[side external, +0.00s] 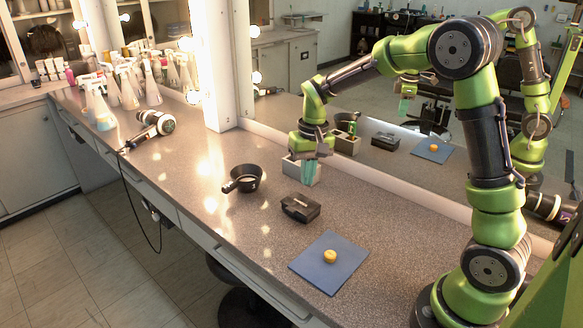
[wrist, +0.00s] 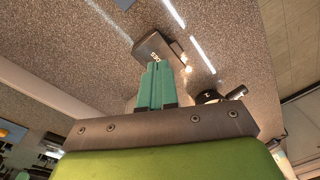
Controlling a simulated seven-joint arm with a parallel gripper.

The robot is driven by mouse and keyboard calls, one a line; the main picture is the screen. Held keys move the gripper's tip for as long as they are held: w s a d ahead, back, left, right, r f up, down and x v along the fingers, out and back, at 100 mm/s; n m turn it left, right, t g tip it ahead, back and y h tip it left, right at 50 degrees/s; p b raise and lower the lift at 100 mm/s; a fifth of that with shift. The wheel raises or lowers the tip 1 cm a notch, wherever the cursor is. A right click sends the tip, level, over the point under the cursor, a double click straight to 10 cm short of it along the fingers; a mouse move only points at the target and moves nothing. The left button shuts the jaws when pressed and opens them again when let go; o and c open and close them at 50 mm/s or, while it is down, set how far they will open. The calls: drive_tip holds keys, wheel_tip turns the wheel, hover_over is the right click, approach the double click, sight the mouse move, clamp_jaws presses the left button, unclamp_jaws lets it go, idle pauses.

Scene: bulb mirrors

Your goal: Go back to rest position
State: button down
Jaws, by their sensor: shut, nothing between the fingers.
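My gripper (side external: 310,178) has teal fingers pointing down, above the counter in the side external view. In the wrist view the fingers of my gripper (wrist: 158,68) are pressed together with nothing between them. A pale grey open box (side external: 290,169) stands just behind and beside the fingers, partly hidden by them. My arm is bent and reaches left from its base at the right.
A black case (side external: 300,207), a black bowl with a handle (side external: 243,180) and a blue mat (side external: 312,268) with a yellow round object (side external: 330,257) lie on the counter. A hairdryer (side external: 150,128) and several bottles stand farther left. A mirror (side external: 400,175) runs behind.

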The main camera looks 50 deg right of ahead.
drive_tip(key=s+a+r+n+t, duration=0.1)
drive_tip(key=s+a+r+t, duration=0.2)
drive_tip(key=s+r, duration=0.3)
drive_tip(key=s+a+r+t+y, duration=0.1)
drive_tip(key=s+a+r+t, duration=0.2)
drive_tip(key=s, duration=0.9)
wheel_tip(320, 180, up, 3)
drive_tip(key=a, duration=0.3)
drive_tip(key=shift+n+t+y, duration=0.3)
drive_tip(key=shift+n, duration=0.1)
